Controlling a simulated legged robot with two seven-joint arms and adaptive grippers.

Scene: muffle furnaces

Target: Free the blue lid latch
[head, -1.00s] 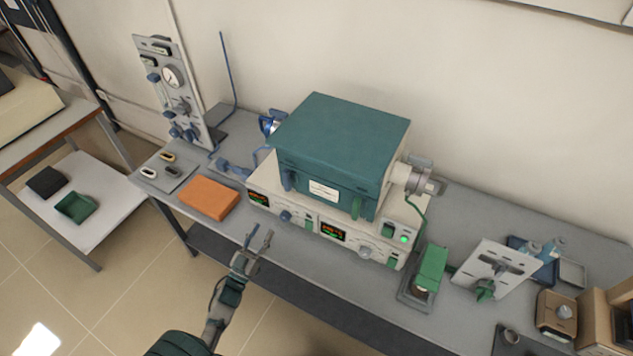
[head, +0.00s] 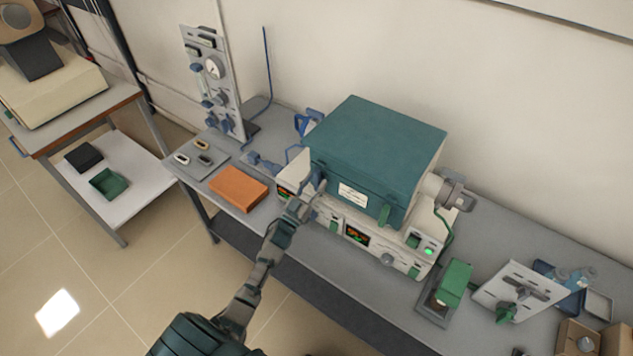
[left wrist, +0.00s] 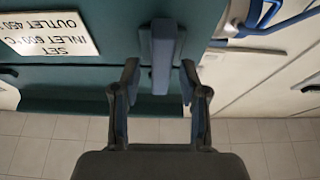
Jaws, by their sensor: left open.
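The teal furnace lid (head: 375,137) sits on the pale control base. The blue lid latch (left wrist: 163,52) hangs on its front face as a narrow upright bar. In the left wrist view my left gripper (left wrist: 159,82) is open, with one finger on each side of the latch's lower end and visible gaps to it. In the head view my left gripper (head: 310,190) is at the left part of the lid's front and largely hides the latch. A green latch (head: 384,215) hangs at the right of the front. My right gripper is out of view.
A white label (head: 353,195) is on the lid's front. An orange block (head: 238,188) lies on the bench to the left. A gauge panel (head: 213,80) stands behind it. A green-handled device (head: 454,284) and a tilted white panel (head: 520,292) are at the right.

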